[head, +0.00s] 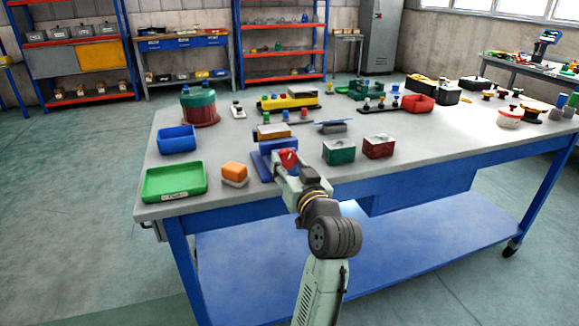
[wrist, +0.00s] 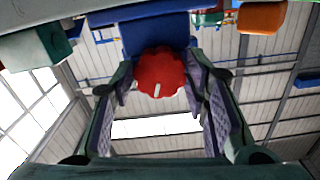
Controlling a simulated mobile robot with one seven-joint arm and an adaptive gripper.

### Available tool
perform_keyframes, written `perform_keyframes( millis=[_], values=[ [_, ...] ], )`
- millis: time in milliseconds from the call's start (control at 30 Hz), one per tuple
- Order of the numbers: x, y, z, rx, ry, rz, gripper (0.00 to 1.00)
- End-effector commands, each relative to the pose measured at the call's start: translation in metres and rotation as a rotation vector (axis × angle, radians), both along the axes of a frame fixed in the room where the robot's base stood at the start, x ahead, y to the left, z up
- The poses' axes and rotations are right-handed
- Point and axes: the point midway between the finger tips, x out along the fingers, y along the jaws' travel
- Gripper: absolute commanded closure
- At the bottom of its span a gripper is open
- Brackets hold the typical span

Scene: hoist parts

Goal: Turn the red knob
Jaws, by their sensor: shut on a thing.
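The red knob (wrist: 160,73) is round with a scalloped edge and a short pale mark on its face. It sits on the front of a blue block-like unit (head: 262,166) at the table's near edge; the unit's blue body (wrist: 155,30) also shows in the wrist view. In the head view the knob (head: 288,158) is partly hidden by my gripper (head: 287,170). My gripper's two fingers (wrist: 163,85) stand on either side of the knob in the wrist view, shut on it. The pale mark points slightly off vertical.
A green tray (head: 150,194), a blue bin (head: 166,150) and an orange-topped block (head: 234,170) lie left of the unit. A green box (head: 338,160) and a dark red box (head: 378,155) stand to its right. The floor left of the table (head: 143,212) is clear.

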Motion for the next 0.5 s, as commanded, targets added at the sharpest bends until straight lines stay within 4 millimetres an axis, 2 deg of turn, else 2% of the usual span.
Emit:
perform_keyframes(
  millis=[267, 500],
  values=[
    [0.0002, -0.0013, -0.0013, -0.143, -0.047, -0.001, 0.86],
    [0.0004, -0.0023, -0.0023, -0.351, -0.114, -0.001, 0.86]
  ],
)
